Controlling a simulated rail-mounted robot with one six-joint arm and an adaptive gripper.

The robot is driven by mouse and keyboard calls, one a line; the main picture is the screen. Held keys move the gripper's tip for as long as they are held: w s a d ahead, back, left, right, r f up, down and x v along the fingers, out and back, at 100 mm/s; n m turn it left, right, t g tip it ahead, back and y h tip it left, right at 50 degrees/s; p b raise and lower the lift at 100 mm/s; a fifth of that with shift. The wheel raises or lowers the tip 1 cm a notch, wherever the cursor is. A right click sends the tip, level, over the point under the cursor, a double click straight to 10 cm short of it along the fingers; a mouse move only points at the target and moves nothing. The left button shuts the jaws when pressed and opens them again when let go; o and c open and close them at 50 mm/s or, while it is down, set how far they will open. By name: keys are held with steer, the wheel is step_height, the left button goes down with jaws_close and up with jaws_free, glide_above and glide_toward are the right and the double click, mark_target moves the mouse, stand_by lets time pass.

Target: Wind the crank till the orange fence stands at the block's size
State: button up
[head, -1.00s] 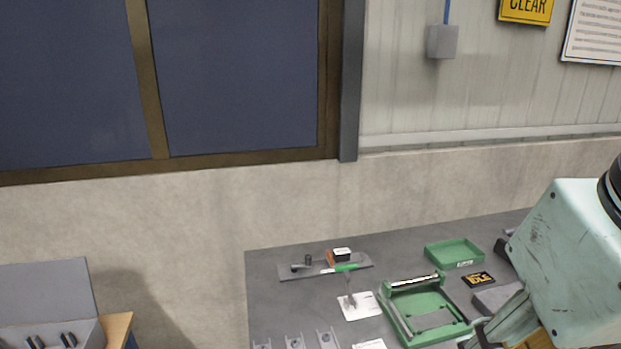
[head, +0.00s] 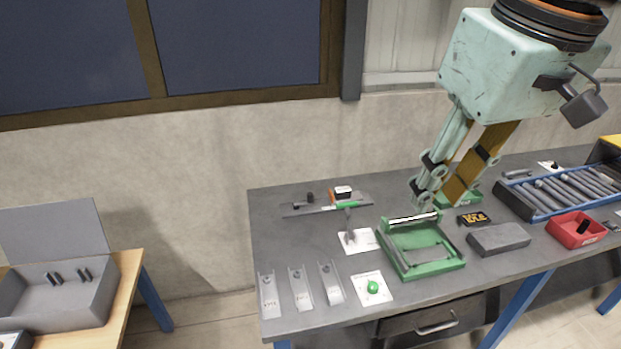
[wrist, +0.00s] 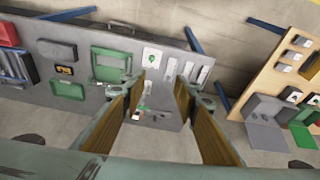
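A flat grey plate (head: 292,212) lies at the back left of the bench. On it are a small dark upright knob (head: 309,198), perhaps the crank, an orange piece (head: 333,196) that looks like the fence, and a green strip (head: 347,206). A small box with a white top (head: 343,190) stands against the orange piece. My gripper (head: 436,198) is open and empty, pointing down to the right of the plate, above the bench. In the wrist view its fingers (wrist: 160,85) are well apart. I cannot make out a scale.
A green fixture (head: 455,262), a green tray (head: 470,199), an IDLE display (head: 472,218) and a grey slab (head: 498,238) lie to the plate's right. White cards, one under a green ball (head: 372,287), and grey channels (head: 300,288) lie nearer. A red tray (head: 574,233) is at right.

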steer(key=w+a+n, duration=0.3)
steer(key=w, duration=1.1)
steer(key=n+g+y+p, duration=0.2)
steer(key=n+g+y, duration=0.15)
steer(key=n, duration=0.85)
glide_above(310, 194)
steer(key=d, duration=0.5)
step_height(310, 194, down, 29)
steer(key=shift+w+d+r, duration=0.15)
steer(key=shift+w, duration=0.15)
steer(key=shift+x, duration=6.95)
steer(key=shift+w, duration=0.15)
steer(key=shift+c, duration=0.5)
steer(key=c, duration=0.8)
